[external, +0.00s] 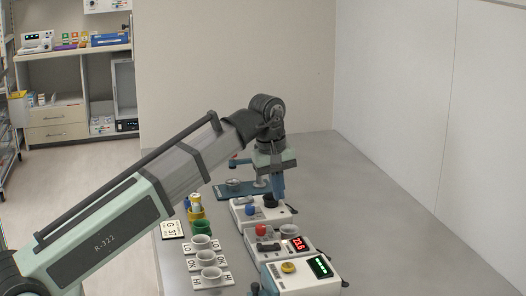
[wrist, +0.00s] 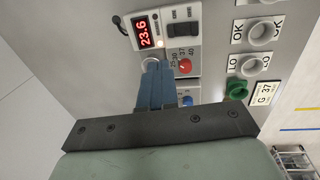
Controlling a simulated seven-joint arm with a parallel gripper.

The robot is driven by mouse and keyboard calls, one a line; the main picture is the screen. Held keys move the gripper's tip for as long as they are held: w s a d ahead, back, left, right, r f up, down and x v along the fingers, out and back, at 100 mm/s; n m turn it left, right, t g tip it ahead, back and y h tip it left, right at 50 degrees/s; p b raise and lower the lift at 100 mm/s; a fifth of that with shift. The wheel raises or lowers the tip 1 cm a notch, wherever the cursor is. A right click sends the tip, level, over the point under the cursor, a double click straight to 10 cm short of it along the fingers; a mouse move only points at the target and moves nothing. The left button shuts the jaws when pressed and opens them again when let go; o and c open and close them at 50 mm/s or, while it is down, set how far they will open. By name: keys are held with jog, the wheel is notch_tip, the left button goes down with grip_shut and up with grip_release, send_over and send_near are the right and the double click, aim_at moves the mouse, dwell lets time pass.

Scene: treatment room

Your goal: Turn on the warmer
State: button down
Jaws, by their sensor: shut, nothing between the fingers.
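The warmer appears to be the white unit (external: 280,250) with a lit red display reading 23.6 (wrist: 148,30), a black rocker switch (wrist: 184,29) and a red knob (wrist: 185,66) on a scale marked 37 and 40. I cannot tell which way the rocker is pressed. My gripper (external: 278,195) points down with its blue fingers shut and empty, over the far unit in the external view. In the wrist view the fingertips (wrist: 153,66) overlap the warmer's edge, left of the red knob, hiding part of it. Contact cannot be told.
A far unit (external: 240,208) has a blue knob (external: 269,201); a near unit (external: 300,280) has a yellow knob (external: 288,267) and a green display (external: 320,267). White cups on labelled cards and a green cup (external: 201,228) stand left. The table's right side is clear.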

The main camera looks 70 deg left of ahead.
jog(key=shift+w+r, duration=0.1)
jog(key=shift+r, duration=0.65)
